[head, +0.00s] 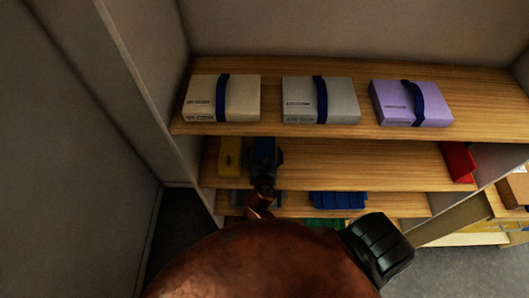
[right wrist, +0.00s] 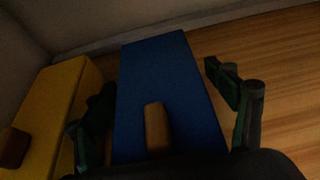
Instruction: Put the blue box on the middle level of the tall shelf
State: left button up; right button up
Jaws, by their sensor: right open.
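The blue box (head: 264,146) sits on the middle board (head: 350,165) of the tall shelf, beside a yellow box (head: 230,155) on its left. My right gripper (head: 265,162) reaches into this level in front of the blue box. In the right wrist view, the blue box (right wrist: 160,70) with a brown knob on its near part stands between the open fingers of the gripper (right wrist: 163,92). The left finger is close to the box's left side, and a gap shows on the right. Whether the left finger touches cannot be told. My left gripper is not in view.
The top board (head: 270,128) above carries a beige box (head: 205,98), a grey box (head: 340,95) and a purple box (head: 390,100). A red object (head: 458,160) stands at the middle level's right end. A blue bin (head: 337,199) sits below. The middle board's centre is clear.

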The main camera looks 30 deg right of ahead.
jog(key=shift+s+a+r, duration=0.1)
jog(key=shift+s+r, duration=0.05)
jog(key=shift+s, duration=0.05)
jog(key=v, duration=1.1)
jog(key=shift+s+r, duration=0.2)
jog(key=shift+r, duration=0.05)
